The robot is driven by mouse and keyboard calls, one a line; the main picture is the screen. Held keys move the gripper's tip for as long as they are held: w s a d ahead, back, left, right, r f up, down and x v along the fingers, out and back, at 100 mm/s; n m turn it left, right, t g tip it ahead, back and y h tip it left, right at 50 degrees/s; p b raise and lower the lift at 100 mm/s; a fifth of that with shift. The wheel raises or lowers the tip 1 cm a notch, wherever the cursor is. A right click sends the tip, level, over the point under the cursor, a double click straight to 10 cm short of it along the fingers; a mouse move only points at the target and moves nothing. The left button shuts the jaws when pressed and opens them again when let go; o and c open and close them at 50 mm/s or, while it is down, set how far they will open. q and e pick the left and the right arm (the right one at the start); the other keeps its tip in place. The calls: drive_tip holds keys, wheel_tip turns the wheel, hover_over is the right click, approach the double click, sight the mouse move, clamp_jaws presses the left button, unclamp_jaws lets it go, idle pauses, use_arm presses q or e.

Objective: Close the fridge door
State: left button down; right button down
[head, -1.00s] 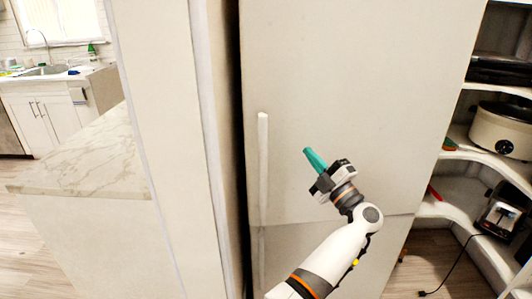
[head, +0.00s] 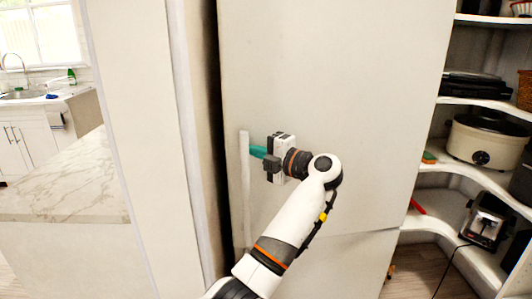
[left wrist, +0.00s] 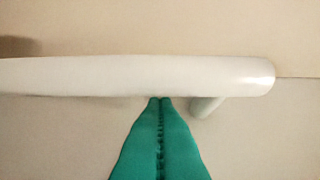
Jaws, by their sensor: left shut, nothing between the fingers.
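The pale fridge door (head: 340,80) fills the middle of the head view. A long white handle (head: 244,195) runs upright near its left edge. A dark gap (head: 214,120) shows left of the door; I cannot tell how far open the door stands. My left gripper (head: 255,152), with teal fingers, is shut and empty at the upper part of the handle. In the left wrist view the closed fingertips (left wrist: 160,100) meet the edge of the handle (left wrist: 140,75) near its rounded end and are not around it. Whether they touch is unclear. My right gripper is out of view.
A tall pale panel (head: 140,120) stands left of the fridge, with a marble counter (head: 70,185) beyond. Curved corner shelves (head: 480,105) on the right hold a cooker (head: 485,138) and a toaster (head: 487,220). Wood floor shows at the lower right.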

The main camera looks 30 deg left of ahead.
use_arm(q)
drive_tip(key=shift+a, duration=0.25)
